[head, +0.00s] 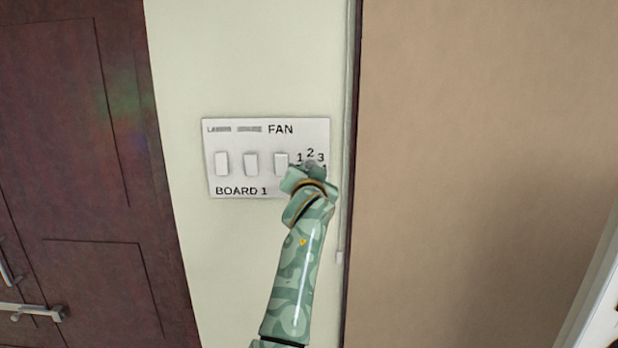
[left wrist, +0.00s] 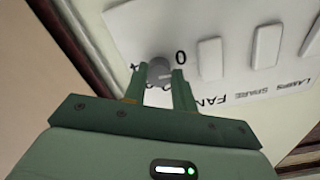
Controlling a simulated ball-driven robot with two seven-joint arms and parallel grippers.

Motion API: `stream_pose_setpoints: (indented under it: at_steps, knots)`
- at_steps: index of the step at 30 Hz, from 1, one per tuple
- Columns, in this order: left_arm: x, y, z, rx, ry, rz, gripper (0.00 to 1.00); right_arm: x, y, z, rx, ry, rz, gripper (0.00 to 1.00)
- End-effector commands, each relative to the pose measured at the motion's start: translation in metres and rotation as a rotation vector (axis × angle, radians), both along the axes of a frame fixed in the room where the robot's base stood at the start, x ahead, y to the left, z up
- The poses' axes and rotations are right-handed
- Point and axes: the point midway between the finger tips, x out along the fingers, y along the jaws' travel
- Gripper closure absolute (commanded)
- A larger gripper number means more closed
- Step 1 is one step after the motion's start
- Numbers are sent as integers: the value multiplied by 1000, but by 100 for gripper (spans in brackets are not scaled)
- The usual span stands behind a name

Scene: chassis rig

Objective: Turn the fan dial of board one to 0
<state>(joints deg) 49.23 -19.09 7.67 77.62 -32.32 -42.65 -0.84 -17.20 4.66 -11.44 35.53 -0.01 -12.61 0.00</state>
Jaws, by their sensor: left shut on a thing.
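Board one (head: 235,180) is a white wall plate marked BOARD 1, with three rocker switches and a numbered fan dial at its right. It also shows upside down in the left wrist view (left wrist: 225,80). The fan dial (left wrist: 158,72) is a small grey round knob, with the 0 mark (left wrist: 181,57) close beside it. My left gripper (left wrist: 160,84) is shut on the dial, one finger on each side. In the head view my left gripper (head: 310,172) hides most of the dial and some of its numbers. Where the dial points is unclear. My right gripper is not in view.
A dark red-brown door (head: 90,130) with a metal handle (head: 32,310) stands at the left. A cream wall strip (head: 250,60) carries the board. A wide tan panel (head: 480,170) with a dark edge stands close to the right of the board.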

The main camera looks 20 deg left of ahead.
Motion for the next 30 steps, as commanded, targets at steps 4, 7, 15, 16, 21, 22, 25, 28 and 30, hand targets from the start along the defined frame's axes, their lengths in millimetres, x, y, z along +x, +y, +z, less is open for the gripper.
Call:
stream_pose_setpoints:
  at_steps: [4,7,15,16,21,22,25,28,30]
  knots:
    - [0,-1,-2,-106,-26,-1,96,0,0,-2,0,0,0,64]
    - [0,-1,-2,-164,-44,0,96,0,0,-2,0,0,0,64]
    - [0,-1,-2,-262,-71,1,96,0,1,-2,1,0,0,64]
    - [0,-1,-2,-268,-74,0,96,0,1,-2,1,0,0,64]
    - [1,-1,-2,-289,-80,0,96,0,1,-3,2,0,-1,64]
    - [1,-1,-2,-291,-80,0,96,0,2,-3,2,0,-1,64]
    - [1,-1,-2,-293,-81,0,96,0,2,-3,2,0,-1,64]
    - [1,-1,-2,-293,-81,0,96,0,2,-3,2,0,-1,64]
    - [1,-1,-2,-293,-81,0,96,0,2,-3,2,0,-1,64]
